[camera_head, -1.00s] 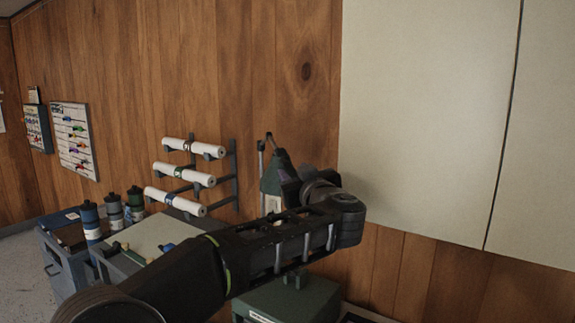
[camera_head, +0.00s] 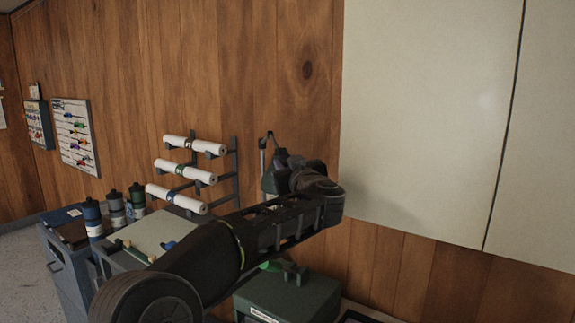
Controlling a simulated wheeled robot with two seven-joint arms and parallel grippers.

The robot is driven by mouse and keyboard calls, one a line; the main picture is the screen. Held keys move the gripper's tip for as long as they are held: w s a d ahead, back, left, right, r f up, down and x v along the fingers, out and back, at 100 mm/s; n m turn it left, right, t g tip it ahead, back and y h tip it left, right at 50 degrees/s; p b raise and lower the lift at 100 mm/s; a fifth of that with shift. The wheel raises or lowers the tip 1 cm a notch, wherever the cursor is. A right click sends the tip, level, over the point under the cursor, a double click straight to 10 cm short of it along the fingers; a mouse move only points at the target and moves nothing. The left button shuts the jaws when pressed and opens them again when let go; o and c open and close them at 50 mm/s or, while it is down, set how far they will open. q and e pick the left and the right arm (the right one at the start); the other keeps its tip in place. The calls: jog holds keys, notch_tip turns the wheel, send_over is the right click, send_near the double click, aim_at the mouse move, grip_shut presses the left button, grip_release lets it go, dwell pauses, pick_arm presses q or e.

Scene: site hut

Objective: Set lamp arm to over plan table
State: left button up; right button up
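The lamp shows only in part behind my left arm. Its thin grey post and bent arm (camera_head: 263,152) stand against the wood wall, and a piece of its green shade (camera_head: 268,183) shows just below. My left gripper (camera_head: 281,160) is right in front of the lamp's upper part. Its fingers are dark and foreshortened, so I cannot tell whether they are open, shut or touching the lamp. The plan table (camera_head: 155,232), with a pale top, lies left of the lamp and is partly covered by my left forearm. My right gripper is not in view.
Rolled plans lie on a wall rack (camera_head: 234,170) above the table. Several bottles (camera_head: 115,208) stand at its left on a grey cabinet (camera_head: 62,255). A green case (camera_head: 292,299) sits below my arm. Large pale panels (camera_head: 430,110) cover the right wall.

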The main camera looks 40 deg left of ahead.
pick_arm(q)
grip_shut()
dwell(1.1)
